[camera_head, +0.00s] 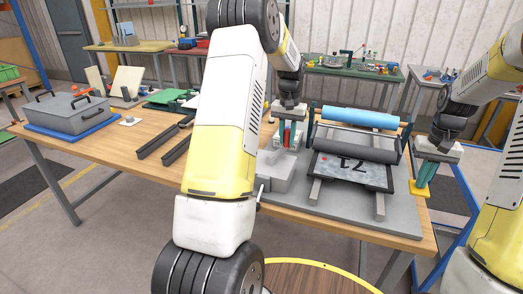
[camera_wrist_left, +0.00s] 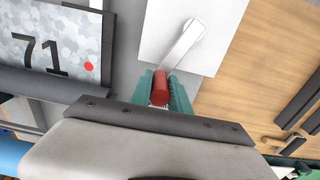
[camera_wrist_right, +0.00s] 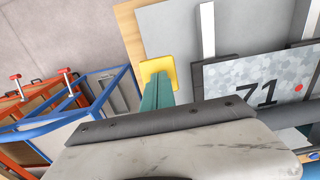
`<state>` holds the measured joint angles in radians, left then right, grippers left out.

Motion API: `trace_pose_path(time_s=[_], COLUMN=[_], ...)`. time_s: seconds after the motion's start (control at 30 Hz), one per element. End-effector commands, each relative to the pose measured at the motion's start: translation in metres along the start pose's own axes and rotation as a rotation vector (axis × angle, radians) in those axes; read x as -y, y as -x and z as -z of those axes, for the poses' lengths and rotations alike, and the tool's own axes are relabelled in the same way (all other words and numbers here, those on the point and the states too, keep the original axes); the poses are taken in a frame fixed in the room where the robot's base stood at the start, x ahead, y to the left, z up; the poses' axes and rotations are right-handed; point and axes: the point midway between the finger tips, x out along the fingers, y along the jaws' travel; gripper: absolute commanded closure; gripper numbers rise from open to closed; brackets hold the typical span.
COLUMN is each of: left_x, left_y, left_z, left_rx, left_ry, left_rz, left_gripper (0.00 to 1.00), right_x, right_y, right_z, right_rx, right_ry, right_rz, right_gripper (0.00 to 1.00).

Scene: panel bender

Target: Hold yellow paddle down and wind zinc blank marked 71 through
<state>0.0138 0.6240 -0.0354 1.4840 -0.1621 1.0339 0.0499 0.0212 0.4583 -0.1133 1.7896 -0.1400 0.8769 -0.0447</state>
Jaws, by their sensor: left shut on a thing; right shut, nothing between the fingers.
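The zinc blank marked 71 (camera_head: 345,172) lies flat in a dark frame in front of the rollers. Its number and red dot show in both wrist views (camera_wrist_left: 62,45) (camera_wrist_right: 265,80). My left gripper (camera_head: 287,138) is shut on the red crank grip (camera_wrist_left: 160,88). The metal crank arm (camera_wrist_left: 182,45) runs from the grip to a pale block. My right gripper (camera_wrist_right: 157,85) is shut and empty, with its green fingertips at the yellow paddle (camera_wrist_right: 152,66). The paddle also shows in the head view (camera_head: 420,190). The fingertips seem to touch it; how far it is pressed I cannot tell.
A grey roller (camera_head: 355,148) and a blue roller (camera_head: 360,117) stand behind the blank. A grey case (camera_head: 65,113) on a blue base sits at the table's left. Dark rails (camera_head: 165,140) lie left of the machine. A blue frame (camera_wrist_right: 110,90) stands beside the table.

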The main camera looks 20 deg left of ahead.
Motion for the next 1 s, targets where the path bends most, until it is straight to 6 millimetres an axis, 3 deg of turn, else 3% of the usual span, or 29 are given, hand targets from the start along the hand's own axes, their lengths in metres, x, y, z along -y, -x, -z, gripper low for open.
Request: trace_pose_path(time_s=[0.03, 0.63, 1.0], left_x=[-0.002, -0.031, -0.046], left_y=[0.001, 0.001, 0.001], left_z=[0.0, -0.022, -0.047], left_rx=[-0.001, -0.001, 0.0], left_ry=[0.0, 0.0, 0.0], left_rz=[-0.001, -0.001, -0.001], left_gripper=[0.98, 0.98, 0.98], right_x=[-0.003, -0.004, -0.004], right_y=[-0.007, -0.007, -0.007], right_z=[-0.005, -0.005, -0.005], right_rx=[0.017, 0.017, 0.017], right_ry=[-0.003, -0.005, -0.005], right_rz=[-0.003, -0.004, -0.004], right_gripper=[1.0, 1.0, 1.0])
